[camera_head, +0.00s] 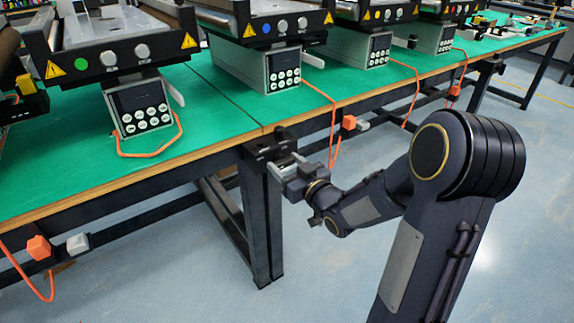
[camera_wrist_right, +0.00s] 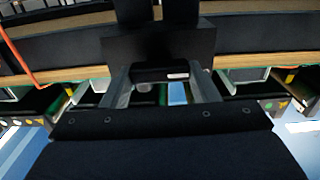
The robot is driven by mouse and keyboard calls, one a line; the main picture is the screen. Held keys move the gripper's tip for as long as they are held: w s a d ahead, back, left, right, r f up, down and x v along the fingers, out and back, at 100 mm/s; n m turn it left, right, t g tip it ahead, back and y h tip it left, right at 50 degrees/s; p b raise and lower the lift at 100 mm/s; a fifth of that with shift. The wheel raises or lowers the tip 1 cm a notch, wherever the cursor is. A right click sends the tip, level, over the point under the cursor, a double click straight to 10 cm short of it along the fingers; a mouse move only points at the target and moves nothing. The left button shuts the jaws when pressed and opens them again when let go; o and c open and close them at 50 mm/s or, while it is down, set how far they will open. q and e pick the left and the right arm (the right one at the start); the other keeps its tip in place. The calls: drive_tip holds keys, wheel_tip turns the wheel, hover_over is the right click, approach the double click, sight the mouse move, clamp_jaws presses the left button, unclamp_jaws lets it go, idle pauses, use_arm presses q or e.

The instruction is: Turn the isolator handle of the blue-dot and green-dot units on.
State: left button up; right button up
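The green-dot unit (camera_head: 140,105) stands at the left on the green table, its green dot (camera_head: 82,65) on the black front panel. The blue-dot unit (camera_head: 250,62) stands right of it, its blue dot (camera_head: 267,28) on its panel. A pale lever-like part sticks out at the right of each control box: one on the green-dot unit (camera_head: 176,93), one on the blue-dot unit (camera_head: 313,60). I cannot tell their switch state. My right gripper (camera_head: 277,163) is low at the table's front edge, apart from both units. In the wrist view its fingers (camera_wrist_right: 161,88) are spread. My left gripper is out of view.
A dark table leg (camera_head: 262,215) and black fitting at the table edge are close to my right gripper. More conveyor units (camera_head: 362,50) stand farther right. Orange cables hang below the table front, with orange plugs (camera_head: 349,122). The floor in front is open.

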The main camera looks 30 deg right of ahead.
drive_tip(key=shift+c, duration=0.9)
drive_tip(key=shift+f+m, duration=0.1)
drive_tip(key=shift+m, duration=0.3)
drive_tip(key=m+b, duration=0.2)
drive_tip(key=shift+d+m, duration=0.1)
drive_tip(key=shift+m, duration=0.3)
drive_tip(key=m+b, duration=0.1)
drive_tip(key=m, duration=0.8)
drive_tip(key=shift+d+f, duration=0.1)
drive_tip(key=m+p, duration=0.1)
drive_tip(key=m, duration=0.4)
drive_tip(key=shift+f, duration=0.1)
drive_tip(key=shift+m, duration=0.4)
